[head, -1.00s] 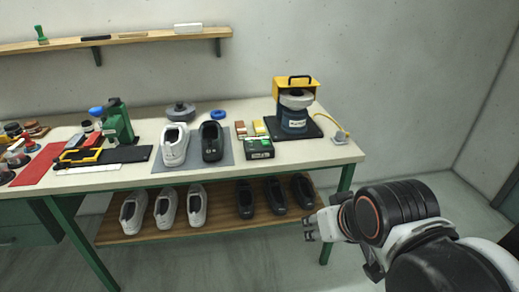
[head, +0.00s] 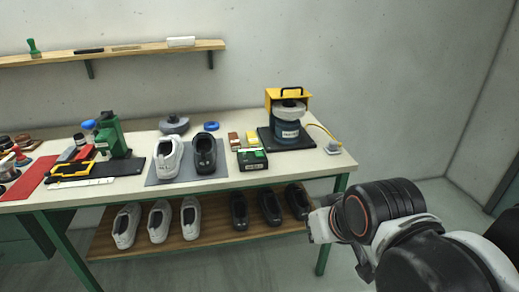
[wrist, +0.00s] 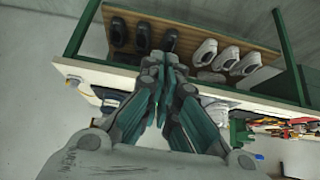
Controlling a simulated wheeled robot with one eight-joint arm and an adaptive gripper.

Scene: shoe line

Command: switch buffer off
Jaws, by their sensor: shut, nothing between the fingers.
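The buffer (head: 288,124) stands on a black base at the right end of the workbench. It has a blue body, a grey wheel on top and a yellow guard with a black handle behind. A yellow cord (head: 322,132) runs from it to a pale block (head: 333,148) at the bench edge. A black box with a green top (head: 252,158) sits in front of the buffer at left. My gripper (head: 316,224) is shut and empty, in front of the bench's right end and below its top. The wrist view shows the closed fingers (wrist: 176,78).
The bench top (head: 215,188) carries a white shoe (head: 168,158) and a black shoe (head: 204,154) on a grey mat. Several shoes stand on the lower shelf (head: 180,240). A green bench leg (head: 330,235) is close to my gripper. Floor at right is clear.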

